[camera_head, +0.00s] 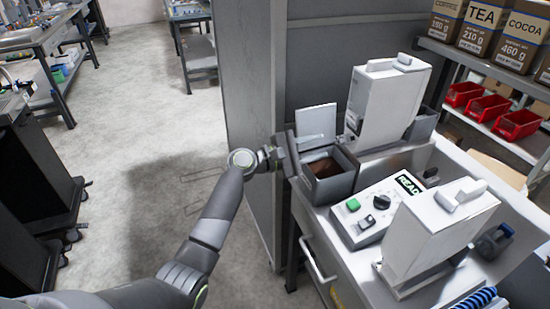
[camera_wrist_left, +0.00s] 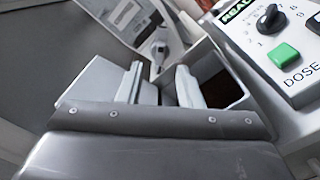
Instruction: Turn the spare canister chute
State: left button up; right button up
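A white canister dispenser (camera_head: 385,105) stands at the back of the counter, and a second white one (camera_head: 435,235) stands nearer; I cannot tell which is the spare. In the left wrist view the back dispenser (camera_wrist_left: 125,22) shows a label and a small grey knob-like part (camera_wrist_left: 160,48) low on its front, likely the chute. My left gripper (camera_head: 300,148) is at the counter's left edge, beside an open grey bin (camera_head: 335,188) with brown contents. My right gripper is not in view.
A control box (camera_head: 375,210) with a lit display, green button and black knob sits between the dispensers. A grey partition (camera_head: 252,120) rises behind my left gripper. Red bins (camera_head: 490,107) and labelled boxes stand on shelves at right.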

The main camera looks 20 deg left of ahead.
pick_arm(q)
jog(key=b+v, duration=0.2)
jog(key=v, duration=1)
jog(key=shift+s+a, duration=0.15)
jog(key=shift+a, duration=0.05)
jog(key=shift+c, duration=0.2)
